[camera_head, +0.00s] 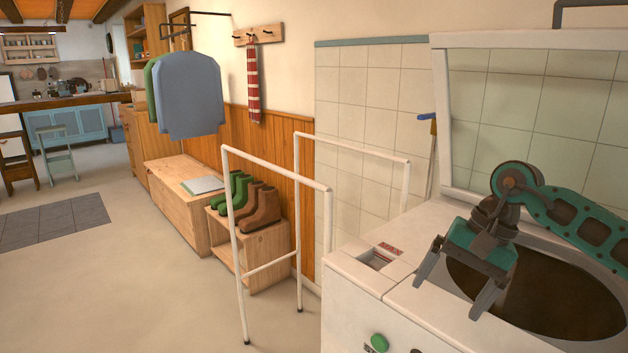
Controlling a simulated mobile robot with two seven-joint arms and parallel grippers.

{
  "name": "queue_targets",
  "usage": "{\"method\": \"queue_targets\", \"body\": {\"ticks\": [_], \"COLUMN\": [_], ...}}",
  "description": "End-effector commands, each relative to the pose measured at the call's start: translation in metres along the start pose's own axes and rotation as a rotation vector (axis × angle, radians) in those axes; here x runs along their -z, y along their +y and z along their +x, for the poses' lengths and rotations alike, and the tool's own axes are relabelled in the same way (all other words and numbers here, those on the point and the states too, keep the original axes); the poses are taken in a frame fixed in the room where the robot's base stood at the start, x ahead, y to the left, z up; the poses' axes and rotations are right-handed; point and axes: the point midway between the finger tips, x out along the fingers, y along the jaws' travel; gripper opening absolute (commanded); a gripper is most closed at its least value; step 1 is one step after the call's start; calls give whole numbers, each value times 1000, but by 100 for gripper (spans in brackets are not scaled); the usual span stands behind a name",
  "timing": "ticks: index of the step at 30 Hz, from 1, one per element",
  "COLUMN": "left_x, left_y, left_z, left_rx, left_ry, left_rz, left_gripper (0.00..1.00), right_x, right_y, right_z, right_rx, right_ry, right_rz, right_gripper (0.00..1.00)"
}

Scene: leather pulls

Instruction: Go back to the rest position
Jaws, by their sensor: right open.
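My right gripper (456,290) is open and empty, with its two fingers spread and pointing down. It hangs over the front edge of the round opening of a white top-loading washing machine (345,300). Its green arm comes in from the right edge, across the opening. The raised lid (535,110) stands upright behind the arm. The inside of the drum (560,300) is dark, and I cannot tell what is in it. My left gripper is not in view.
A white tube rack (240,270) stands on the floor left of the machine. Behind it are a low wooden shelf with boots (262,208) and a wooden bench (170,195). Shirts (188,98) hang from a wall rail.

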Motion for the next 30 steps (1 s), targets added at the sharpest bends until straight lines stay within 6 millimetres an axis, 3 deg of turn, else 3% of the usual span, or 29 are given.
{"method": "queue_targets", "body": {"ticks": [1,3,6,9,12,17,20,23,24,26,30], "left_x": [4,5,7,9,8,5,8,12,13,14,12], "left_y": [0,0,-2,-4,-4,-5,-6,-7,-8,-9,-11], "left_z": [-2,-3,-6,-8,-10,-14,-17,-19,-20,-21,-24], "left_rx": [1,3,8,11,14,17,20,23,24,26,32], "left_ry": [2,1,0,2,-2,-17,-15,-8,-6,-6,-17], "left_rz": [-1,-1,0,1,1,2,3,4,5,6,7], "left_gripper": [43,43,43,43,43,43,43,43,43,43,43], "right_x": [-21,-50,-92,-127,-148,-150,-136,-119,-112,-105,-104], "right_y": [-19,-46,-84,-114,-135,-147,-137,-113,-99,-75,-5], "right_z": [22,46,67,73,70,61,64,78,87,104,153], "right_rx": [81,208,375,507,602,670,663,619,-562,-430,-197], "right_ry": [-87,-221,-447,-701,-975,-1443,-1746,-2058,2081,1904,1505], "right_rz": [52,164,375,632,924,1445,1792,2146,-2177,-1995,-1546], "right_gripper": [94,94,94,94,94,94,94,94,94,94,94]}}
